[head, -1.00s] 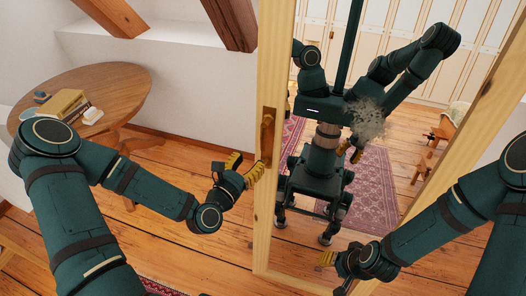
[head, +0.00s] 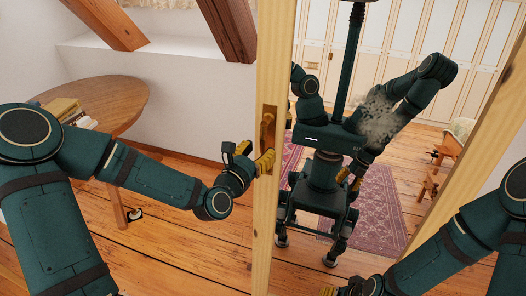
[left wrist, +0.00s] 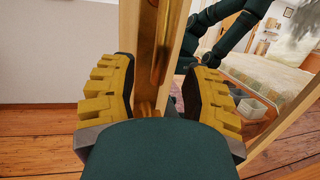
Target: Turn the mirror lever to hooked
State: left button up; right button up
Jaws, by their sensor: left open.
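The mirror (head: 330,150) is a tall pane in a pale wooden frame (head: 270,60). A brass lever (head: 267,125) on a brass plate is on the frame's left post. It points roughly along the post. My left gripper (head: 262,163) is open at the post, just below the lever. In the left wrist view, its yellow fingers stand apart on either side of the post, with the brass lever (left wrist: 163,50) ahead between them. I cannot tell whether they touch. My right gripper (head: 329,292) barely shows at the bottom edge; its jaws are unclear.
A round wooden table (head: 115,95) with books (head: 62,108) stands at the left. Slanted timber braces (head: 228,28) are behind the post. The mirror reflects my own body, a patterned rug and pale wardrobes. Wooden floor is open below my left arm.

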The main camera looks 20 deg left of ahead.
pick_arm(q)
jog(key=shift+x, duration=1.35)
grip_shut()
jog(key=shift+w+a, duration=0.1)
